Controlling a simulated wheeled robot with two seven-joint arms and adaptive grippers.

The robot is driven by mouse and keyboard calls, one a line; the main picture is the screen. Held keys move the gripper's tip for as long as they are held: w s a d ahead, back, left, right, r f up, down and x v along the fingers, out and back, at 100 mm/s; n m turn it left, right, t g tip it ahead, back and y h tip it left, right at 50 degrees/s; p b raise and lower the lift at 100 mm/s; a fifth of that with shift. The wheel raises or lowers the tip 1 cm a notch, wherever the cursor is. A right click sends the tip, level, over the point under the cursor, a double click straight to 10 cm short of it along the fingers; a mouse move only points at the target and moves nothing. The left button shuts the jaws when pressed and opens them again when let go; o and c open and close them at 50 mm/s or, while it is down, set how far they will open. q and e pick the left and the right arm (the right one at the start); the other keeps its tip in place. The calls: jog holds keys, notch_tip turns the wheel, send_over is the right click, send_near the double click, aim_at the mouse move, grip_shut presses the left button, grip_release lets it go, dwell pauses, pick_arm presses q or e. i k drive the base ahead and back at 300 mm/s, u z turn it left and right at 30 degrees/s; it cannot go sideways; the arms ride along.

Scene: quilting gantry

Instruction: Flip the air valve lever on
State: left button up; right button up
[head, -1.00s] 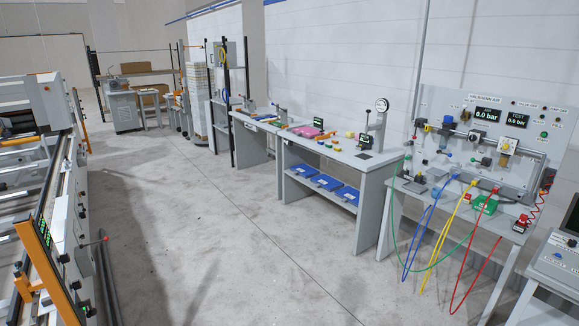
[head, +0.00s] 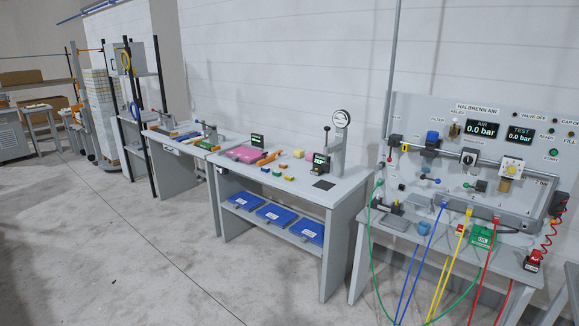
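The grey air panel (head: 440,115), headed with a label that seems to read HALBRENN AIR, stands on a bench at the right. A pipe (head: 462,157) runs across it. At its left end is a dark valve-like block (head: 395,141) with a small yellow part beside it and a red part below. Lower small fittings with blue and green tips (head: 425,178) also show. I cannot tell for sure which part is the air valve lever or how it is set. The AIR display (head: 481,130) and the TEST display (head: 520,135) both read 0.0 bar. Neither gripper is in view.
Green, blue, yellow and red hoses hang in front of the panel bench. A green box (head: 482,236) sits on its front. Left of it stands a workbench (head: 335,190) with a gauge stand (head: 338,145) and blue bins (head: 275,212) below. The floor (head: 150,250) in front is clear.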

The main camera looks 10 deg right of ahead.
aim_at(389, 159)
jog(key=z, duration=0.5)
jog(key=i, duration=1.25)
jog(key=z, duration=0.35)
jog(key=i, duration=1)
